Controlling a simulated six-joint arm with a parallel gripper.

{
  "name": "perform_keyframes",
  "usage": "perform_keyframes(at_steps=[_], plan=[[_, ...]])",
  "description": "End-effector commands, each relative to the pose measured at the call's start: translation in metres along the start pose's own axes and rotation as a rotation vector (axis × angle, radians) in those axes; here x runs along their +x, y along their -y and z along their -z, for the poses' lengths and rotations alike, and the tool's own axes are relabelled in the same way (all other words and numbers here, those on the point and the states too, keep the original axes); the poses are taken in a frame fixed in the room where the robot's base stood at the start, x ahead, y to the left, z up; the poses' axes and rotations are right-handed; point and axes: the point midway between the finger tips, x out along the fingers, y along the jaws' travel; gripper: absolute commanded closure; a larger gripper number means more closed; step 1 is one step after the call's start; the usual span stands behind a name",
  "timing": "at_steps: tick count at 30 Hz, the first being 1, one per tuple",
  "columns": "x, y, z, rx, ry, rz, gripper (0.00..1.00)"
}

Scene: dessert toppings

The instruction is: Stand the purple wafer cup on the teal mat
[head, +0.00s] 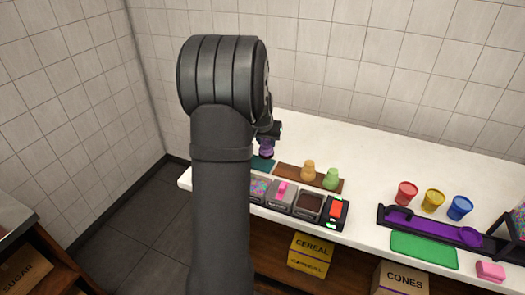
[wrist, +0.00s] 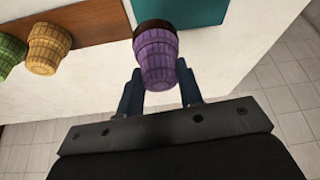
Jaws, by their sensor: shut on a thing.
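The purple wafer cup (wrist: 157,58) has a dark brown rim and is held between the two fingers of my gripper (wrist: 160,88) in the wrist view. In the head view the purple cup (head: 266,148) appears upright below my gripper (head: 269,132). The teal mat (wrist: 190,10) lies just beyond the cup at the top of the wrist view. In the head view the teal mat (head: 263,165) shows just below the cup, partly hidden by my arm. I cannot tell whether the cup touches the mat.
An orange cup (wrist: 47,48) and a green cup (wrist: 10,55) stand on a brown board (head: 290,176) beside the mat. Topping trays (head: 308,205) line the counter's front. Red, yellow and blue cups (head: 460,208) stand farther right. The white counter (head: 330,150) is clear behind.

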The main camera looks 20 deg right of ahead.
Motion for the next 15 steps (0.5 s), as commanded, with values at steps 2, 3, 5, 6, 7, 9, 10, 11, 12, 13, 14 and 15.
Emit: perform_keyframes(at_steps=[2, 3, 5, 6, 7, 9, 10, 11, 12, 13, 14, 15], plan=[[0.007, 0.009, 0.001, -0.002, 0.001, 0.000, 0.80], [0.009, 0.011, 0.001, -0.001, 0.000, 0.000, 0.80], [0.010, 0.013, 0.001, 0.000, 0.000, 0.000, 0.80], [0.012, 0.014, 0.000, 0.001, 0.000, 0.000, 0.80], [0.014, 0.014, -0.001, 0.001, 0.001, 0.000, 0.80], [0.021, 0.014, -0.004, 0.001, 0.001, 0.000, 0.80], [0.025, 0.014, -0.006, 0.001, 0.003, -0.001, 0.80], [0.030, 0.014, -0.009, 0.001, 0.004, -0.001, 0.80], [0.036, 0.014, -0.011, 0.000, 0.003, 0.000, 0.80], [0.040, 0.014, -0.013, 0.000, 0.002, 0.000, 0.80], [0.043, 0.014, -0.014, 0.000, 0.002, 0.000, 0.80], [0.046, 0.014, -0.015, 0.000, 0.001, 0.000, 0.80]])
